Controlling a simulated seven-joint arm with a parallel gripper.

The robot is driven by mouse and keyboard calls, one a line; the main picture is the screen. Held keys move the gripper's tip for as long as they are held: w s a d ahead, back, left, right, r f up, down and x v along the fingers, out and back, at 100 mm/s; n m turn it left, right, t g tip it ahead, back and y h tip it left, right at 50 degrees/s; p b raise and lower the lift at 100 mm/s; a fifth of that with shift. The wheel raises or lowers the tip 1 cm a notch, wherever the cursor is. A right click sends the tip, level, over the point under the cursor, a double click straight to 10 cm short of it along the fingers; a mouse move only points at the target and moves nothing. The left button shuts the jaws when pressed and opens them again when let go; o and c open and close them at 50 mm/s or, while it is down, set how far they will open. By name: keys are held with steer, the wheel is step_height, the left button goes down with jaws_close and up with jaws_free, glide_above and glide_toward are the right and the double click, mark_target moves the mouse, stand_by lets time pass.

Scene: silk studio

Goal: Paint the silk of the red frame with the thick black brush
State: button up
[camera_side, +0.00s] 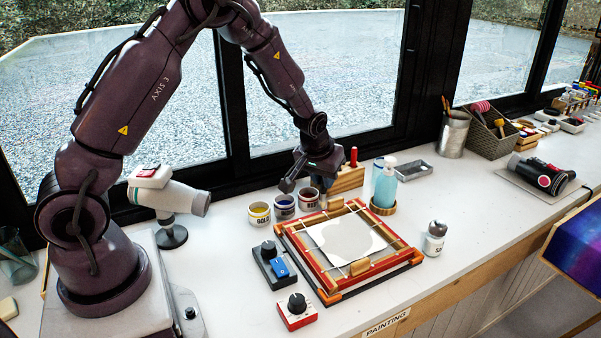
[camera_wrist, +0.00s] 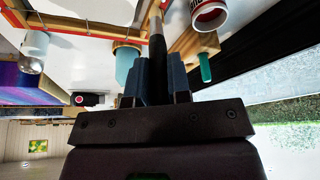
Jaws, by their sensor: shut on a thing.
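The red frame (camera_side: 305,258) lies flat on the bench on an orange and black base. My gripper (camera_side: 312,184) is above the frame's back left corner, near the paint pots. In the wrist view my gripper (camera_wrist: 157,75) is shut on a dark brush (camera_wrist: 157,48) with a paler end, which points away from the jaws. This looks like the thick black brush. In the side view its lower end is small and partly hidden, and I cannot tell whether it touches anything.
A wooden block (camera_side: 347,180) with a red-handled tool and a pump bottle (camera_side: 385,187) stand behind. A control box (camera_side: 270,266) sits left of the frame.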

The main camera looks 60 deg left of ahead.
steer(key=w+d+n, duration=0.2)
steer(key=w+d, duration=0.1)
steer(key=d, duration=0.7)
steer(key=shift+w+r+n+g+y, duration=0.15)
steer(key=shift+w+n+g+y, duration=0.15)
steer(key=shift+w+g+y, duration=0.1)
